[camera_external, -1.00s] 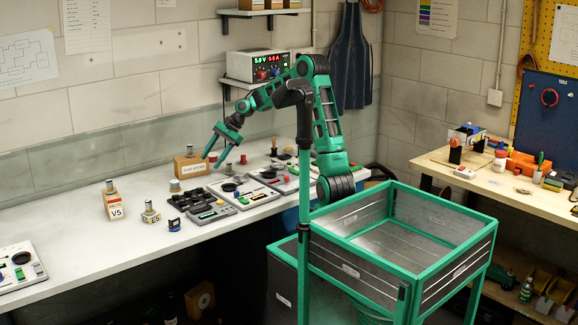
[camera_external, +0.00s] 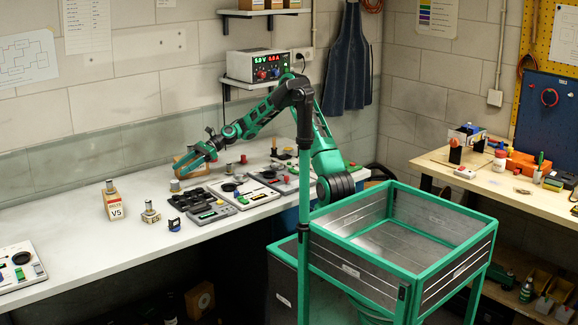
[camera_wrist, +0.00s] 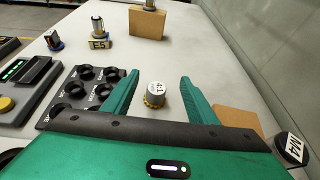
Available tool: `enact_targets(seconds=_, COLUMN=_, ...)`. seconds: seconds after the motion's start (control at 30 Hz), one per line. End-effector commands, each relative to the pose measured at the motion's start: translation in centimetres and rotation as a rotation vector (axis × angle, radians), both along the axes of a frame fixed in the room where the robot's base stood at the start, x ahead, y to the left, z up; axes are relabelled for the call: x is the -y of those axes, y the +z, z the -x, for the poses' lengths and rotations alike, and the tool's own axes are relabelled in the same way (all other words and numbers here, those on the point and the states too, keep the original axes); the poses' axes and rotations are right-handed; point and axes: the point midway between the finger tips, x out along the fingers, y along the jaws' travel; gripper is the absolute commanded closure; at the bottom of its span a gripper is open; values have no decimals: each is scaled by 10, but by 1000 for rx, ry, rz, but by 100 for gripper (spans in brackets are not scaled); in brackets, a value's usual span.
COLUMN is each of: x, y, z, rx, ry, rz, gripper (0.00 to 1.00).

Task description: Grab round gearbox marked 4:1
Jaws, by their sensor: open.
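The round gearbox marked 4:1 (camera_wrist: 156,94) is a small silver cylinder with a yellow toothed base, standing upright on the bench in the wrist view. In the external view a small grey cylinder (camera_external: 175,186), apparently the same gearbox, stands just left of my gripper. My gripper (camera_wrist: 158,82) is open, with one green finger on each side of the gearbox and a gap to it on both sides. In the external view my gripper (camera_external: 178,168) is low over the bench, pointing left. Whether the fingers reach the gearbox's depth is hard to tell.
A black tray with round sockets (camera_wrist: 88,84) lies left of the gearbox. A cardboard block (camera_wrist: 238,118) stands close by my right finger. Blocks marked E5 (camera_wrist: 99,41) and V5 (camera_external: 114,206) stand farther off.

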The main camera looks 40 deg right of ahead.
Motion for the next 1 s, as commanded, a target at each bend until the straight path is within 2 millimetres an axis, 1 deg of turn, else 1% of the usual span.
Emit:
enact_targets(seconds=0.1, x=-1, y=-20, z=0, rx=-4, ry=1, rz=0, gripper=47)
enact_targets(seconds=0.2, x=0, y=-33, z=0, rx=-1, ry=1, rz=0, gripper=47)
enact_targets(seconds=0.37, x=0, y=-46, z=0, rx=0, ry=1, rz=1, gripper=47)
enact_targets(seconds=0.43, x=0, y=-54, z=1, rx=-1, ry=1, rz=1, gripper=47)
enact_targets(seconds=0.6, x=-27, y=-62, z=0, rx=1, ry=4, rz=0, gripper=47)
enact_targets(seconds=0.7, x=-38, y=-68, z=-1, rx=1, ry=4, rz=1, gripper=47)
enact_targets(seconds=0.83, x=-46, y=-71, z=-2, rx=2, ry=1, rz=1, gripper=47)
enact_targets(seconds=1.0, x=-46, y=-71, z=-3, rx=2, ry=0, rz=1, gripper=47)
